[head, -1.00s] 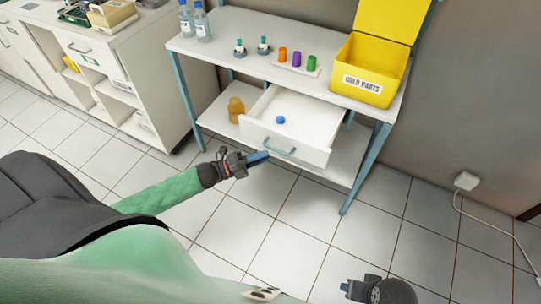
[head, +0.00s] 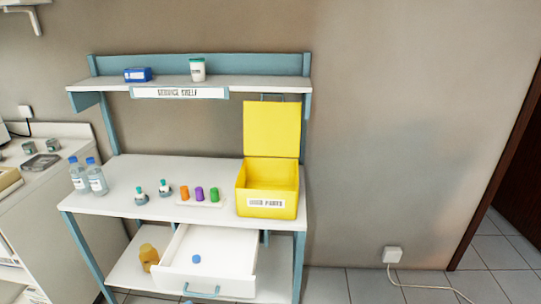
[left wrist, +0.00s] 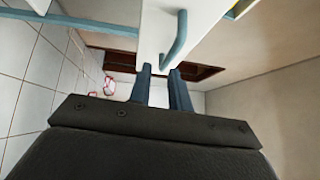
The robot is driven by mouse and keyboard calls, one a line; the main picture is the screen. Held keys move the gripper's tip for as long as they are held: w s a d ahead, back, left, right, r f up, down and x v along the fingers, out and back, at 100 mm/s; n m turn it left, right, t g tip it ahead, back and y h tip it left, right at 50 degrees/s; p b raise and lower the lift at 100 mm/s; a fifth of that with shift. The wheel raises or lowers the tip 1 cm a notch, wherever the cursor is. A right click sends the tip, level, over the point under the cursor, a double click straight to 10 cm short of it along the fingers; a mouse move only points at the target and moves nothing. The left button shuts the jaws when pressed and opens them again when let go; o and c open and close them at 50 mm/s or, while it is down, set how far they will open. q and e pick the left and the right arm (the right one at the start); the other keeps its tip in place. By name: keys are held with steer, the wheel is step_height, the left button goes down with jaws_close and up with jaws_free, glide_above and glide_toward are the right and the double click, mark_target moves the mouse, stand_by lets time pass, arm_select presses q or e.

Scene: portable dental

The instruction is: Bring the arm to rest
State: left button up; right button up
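My left gripper (left wrist: 160,72) shows only in the left wrist view. Its two blue fingers stand apart with a gap between them and nothing held. Its tips appear close to the blue handle (left wrist: 177,40) of the white drawer; I cannot tell whether they touch it. In the head view the drawer (head: 238,284) is pulled out, with its handle (head: 201,292) at the bottom edge and a small blue piece (head: 196,259) inside. Neither of my grippers shows in the head view, and my right gripper is out of sight.
The workbench (head: 120,186) carries two bottles (head: 96,178), small coloured cylinders (head: 199,194) and an open yellow bin (head: 266,203). A service shelf (head: 220,85) spans above it. An amber container (head: 148,257) stands below.

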arm_select(q)
steer(key=s+d+f+n+g+y, duration=0.3)
steer(key=s+d+f+n+y, duration=0.3)
steer(key=n+y, duration=0.7)
steer(key=s+d+r+n+g+h, duration=0.1)
steer(key=s+d+n+g, duration=0.3)
steer(key=s, duration=0.5)
steer(key=s+d+r+n+g+h, duration=0.1)
steer(key=s+d+n+g, duration=0.3)
steer(key=s+n, duration=0.3)
steer(key=shift+s+r+g+p, duration=0.35)
steer(key=shift+s+g, duration=0.25)
steer(key=shift+s, duration=0.5)
